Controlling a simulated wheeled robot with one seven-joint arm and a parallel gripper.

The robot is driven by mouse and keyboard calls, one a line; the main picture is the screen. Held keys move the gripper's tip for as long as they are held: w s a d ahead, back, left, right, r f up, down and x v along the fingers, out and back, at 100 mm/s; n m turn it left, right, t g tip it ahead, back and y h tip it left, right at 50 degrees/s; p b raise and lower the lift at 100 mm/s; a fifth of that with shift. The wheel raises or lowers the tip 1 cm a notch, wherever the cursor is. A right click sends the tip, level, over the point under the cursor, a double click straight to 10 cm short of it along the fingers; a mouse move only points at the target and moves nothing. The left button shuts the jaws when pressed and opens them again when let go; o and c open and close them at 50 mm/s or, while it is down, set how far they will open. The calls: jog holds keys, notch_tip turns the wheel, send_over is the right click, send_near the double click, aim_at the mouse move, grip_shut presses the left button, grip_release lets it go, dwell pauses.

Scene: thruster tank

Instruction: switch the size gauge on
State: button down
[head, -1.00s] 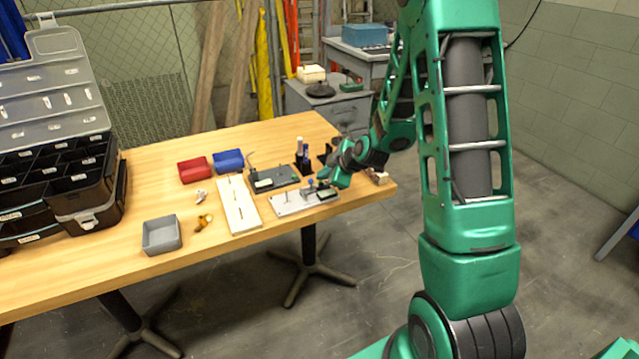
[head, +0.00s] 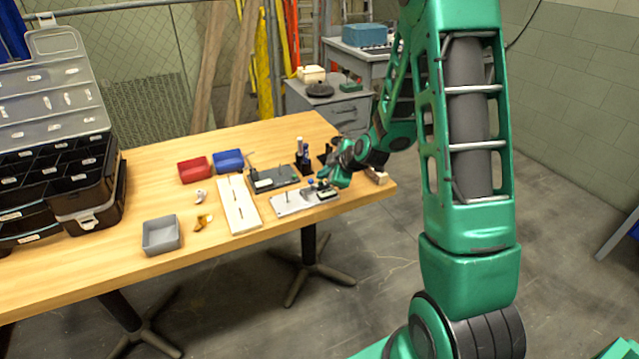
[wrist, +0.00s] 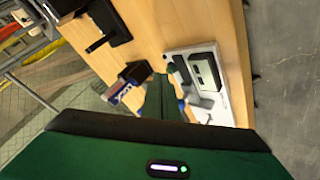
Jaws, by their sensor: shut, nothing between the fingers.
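A light grey plate (head: 291,203) with an upright pin and a small dark display box (head: 327,194) lies near the right end of the table; I take this to be the size gauge. It also shows in the wrist view (wrist: 222,106), with the display box (wrist: 205,70) on it. The display's reading is too small to tell. My gripper (head: 328,180) is shut and empty, pointing down beside the display box. In the wrist view its green fingers (wrist: 161,97) are together at the plate's left edge, close to a blue part. Whether they touch anything I cannot tell.
A dark plate device (head: 275,178) sits just behind. A black holder (head: 302,163) stands near my gripper. A white slotted board (head: 239,205), red bin (head: 194,169), blue bin (head: 229,160), grey tray (head: 161,235) and black organizer (head: 70,185) are to the left.

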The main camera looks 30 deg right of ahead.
aim_at(323, 187)
jog(key=shift+r, duration=0.4)
jog(key=shift+r, duration=0.1)
notch_tip(323, 187, up, 6)
jog(key=shift+f, duration=0.1)
dwell(0.5)
dwell(0.4)
jog(key=s+d+r+m+g, duration=0.1)
jog(key=s+m, duration=0.5)
jog(key=s, duration=0.8)
jog(key=s+d+r+m+g+h, duration=0.1)
jog(key=s+r+m+g, duration=0.3)
jog(key=s, duration=1)
jog(key=s+d+r+m+g, duration=0.1)
jog(key=s+r+m+g, duration=0.2)
jog(key=s+m, duration=0.4)
jog(key=s+g, duration=0.1)
jog(key=s, duration=0.5)
jog(key=shift+s+d+r+m+h, duration=0.15)
jog(key=shift+s+d+m+h, duration=0.2)
jog(key=shift+s+m+h, duration=0.05)
